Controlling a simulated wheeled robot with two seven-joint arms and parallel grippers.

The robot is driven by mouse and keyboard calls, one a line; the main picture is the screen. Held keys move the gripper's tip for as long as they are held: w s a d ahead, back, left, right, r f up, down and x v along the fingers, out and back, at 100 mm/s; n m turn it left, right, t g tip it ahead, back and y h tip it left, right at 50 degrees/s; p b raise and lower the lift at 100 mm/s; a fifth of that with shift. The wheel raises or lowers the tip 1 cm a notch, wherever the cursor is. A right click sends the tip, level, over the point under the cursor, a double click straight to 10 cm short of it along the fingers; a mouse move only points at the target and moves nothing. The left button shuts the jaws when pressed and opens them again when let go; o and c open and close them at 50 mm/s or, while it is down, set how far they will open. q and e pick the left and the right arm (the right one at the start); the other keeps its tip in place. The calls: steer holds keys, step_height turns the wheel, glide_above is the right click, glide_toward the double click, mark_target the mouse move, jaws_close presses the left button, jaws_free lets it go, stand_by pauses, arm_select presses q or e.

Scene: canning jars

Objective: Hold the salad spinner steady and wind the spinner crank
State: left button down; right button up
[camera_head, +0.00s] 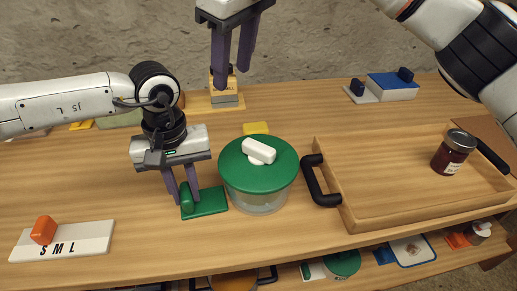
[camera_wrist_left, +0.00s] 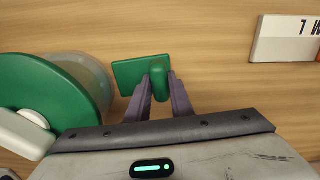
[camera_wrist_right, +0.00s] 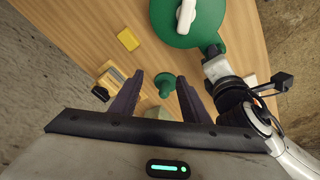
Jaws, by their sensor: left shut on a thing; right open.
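The salad spinner (camera_head: 257,183) has a green lid and a clear bowl, and stands upright on the table. A white crank (camera_head: 259,151) lies across its lid; it also shows in the right wrist view (camera_wrist_right: 186,16). My left gripper (camera_head: 183,205) is shut on an upright green grip (camera_wrist_left: 159,82) that rises from a flat green plate (camera_wrist_left: 130,72) beside the bowl. Whether plate and bowl are joined, I cannot tell. My right gripper (camera_head: 233,80) is open and empty, raised above the table behind the spinner, apart from the crank.
A wooden tray (camera_head: 345,212) with black handles stands right of the spinner, holding a dark jar (camera_head: 453,152). A white S M L board (camera_head: 90,241) lies front left. A yellow block (camera_wrist_right: 128,39) and a green knobbed piece (camera_wrist_right: 165,84) lie behind the spinner.

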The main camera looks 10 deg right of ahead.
mark_target(259, 145)
steer(key=s+d+f+g+h, duration=0.1)
steer(key=s+d+g, duration=0.2)
steer(key=s, duration=0.3)
steer(key=f, duration=1.2)
steer(key=shift+d, duration=0.2)
jaws_close()
steer(key=m, duration=0.4)
steer(key=shift+m, duration=0.3)
